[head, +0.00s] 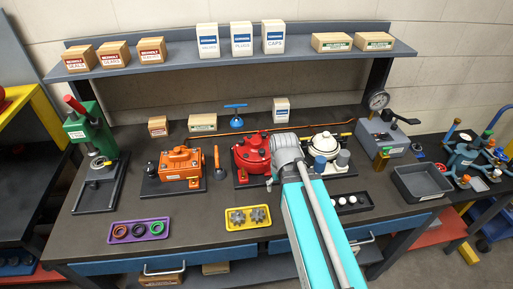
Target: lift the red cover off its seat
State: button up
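A red motor unit stands on a dark base plate (240,182) near the middle of the workbench, with its rounded red cover (249,143) on top. The cover looks seated on the unit. My arm reaches in from the lower right, and its grey wrist covers the right side of the red unit. My gripper (270,183) is mostly hidden by my own arm, close to the right side of the red unit. Its fingers do not show clearly, and I cannot tell whether it touches the cover.
An orange motor (181,165) stands to the left and a cream-topped one (324,143) to the right. A yellow tray (232,227) with gears and a purple tray (118,242) with rings lie in front. An empty dark bin (423,196) is at right. A shelf (240,58) spans behind.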

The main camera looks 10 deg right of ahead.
jog(key=w+a+r+n+p, duration=0.1)
jog(key=w+r+n+p, duration=0.25)
jog(key=w, duration=0.25)
jog(key=w+a+r+n+p, duration=0.1)
jog(key=w+r+n+p, duration=0.2)
jog(key=w+n, duration=0.3)
notch_tip(320, 180, up, 6)
jog(key=n+p, duration=0.5)
jog(key=n, duration=0.3)
send_over(256, 140)
jog(key=shift+a+f, duration=0.15)
jog(key=shift+a, duration=0.05)
jog(key=shift+f, duration=0.15)
notch_tip(256, 140, down, 8)
jog(key=b, duration=0.8)
jog(key=shift+f, duration=0.2)
jog(key=shift+d+f+b, duration=0.15)
jog(key=shift+f+b, duration=2.45)
jog(key=shift+b, duration=0.15)
jog(key=c, duration=1.1)
